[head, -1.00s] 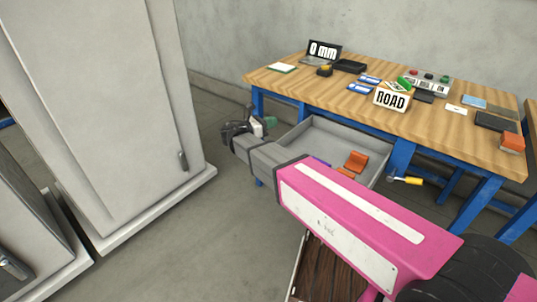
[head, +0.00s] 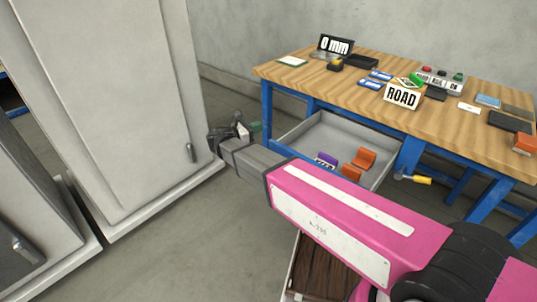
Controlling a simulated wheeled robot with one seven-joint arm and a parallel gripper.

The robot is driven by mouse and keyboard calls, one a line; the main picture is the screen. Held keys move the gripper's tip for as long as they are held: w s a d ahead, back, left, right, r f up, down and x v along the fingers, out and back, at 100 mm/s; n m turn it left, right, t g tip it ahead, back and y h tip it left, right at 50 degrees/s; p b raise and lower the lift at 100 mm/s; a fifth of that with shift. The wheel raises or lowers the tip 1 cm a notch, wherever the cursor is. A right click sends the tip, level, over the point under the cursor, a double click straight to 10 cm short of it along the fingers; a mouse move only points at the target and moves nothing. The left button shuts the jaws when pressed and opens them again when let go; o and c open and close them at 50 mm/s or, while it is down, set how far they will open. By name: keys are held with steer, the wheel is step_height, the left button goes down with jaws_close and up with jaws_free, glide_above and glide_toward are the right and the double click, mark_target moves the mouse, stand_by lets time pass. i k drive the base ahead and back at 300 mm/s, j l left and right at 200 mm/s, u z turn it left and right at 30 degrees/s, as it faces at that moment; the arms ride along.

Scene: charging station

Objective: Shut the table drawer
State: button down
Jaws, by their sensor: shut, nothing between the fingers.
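The table drawer (head: 388,160) is grey and stands pulled out under the wooden table (head: 350,95) with blue legs. It holds orange pieces (head: 364,160) and a purple item (head: 327,159). My gripper (head: 240,128) is at the end of my pink and grey arm, to the left of the drawer. The fingers are shut and look empty, apart from the drawer as far as I can see. My arm crosses in front of the drawer and hides part of its front.
A tall grey cabinet (head: 115,100) stands close on the left of my gripper. A yellow-handled tool (head: 414,179) is at the drawer's right. A laptop (head: 335,46), a ROAD box (head: 402,95) and other items lie on the table. Bare floor (head: 170,255) lies between cabinet and table.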

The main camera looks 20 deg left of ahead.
mark_target(339, 138)
steer(key=l+u, duration=0.1)
steer(key=u, duration=0.3)
steer(key=l+u, duration=0.1)
steer(key=u, duration=0.35)
steer(key=k+u, duration=0.1)
steer(key=u, duration=0.3)
steer(key=k+l+u, duration=0.1)
steer(key=u, duration=0.3)
steer(key=k+z, duration=0.1)
steer(key=z, duration=0.25)
steer(key=k+l+z, duration=0.1)
steer(key=z, duration=0.3)
steer(key=k+l+z, duration=0.1)
steer(key=z, duration=0.25)
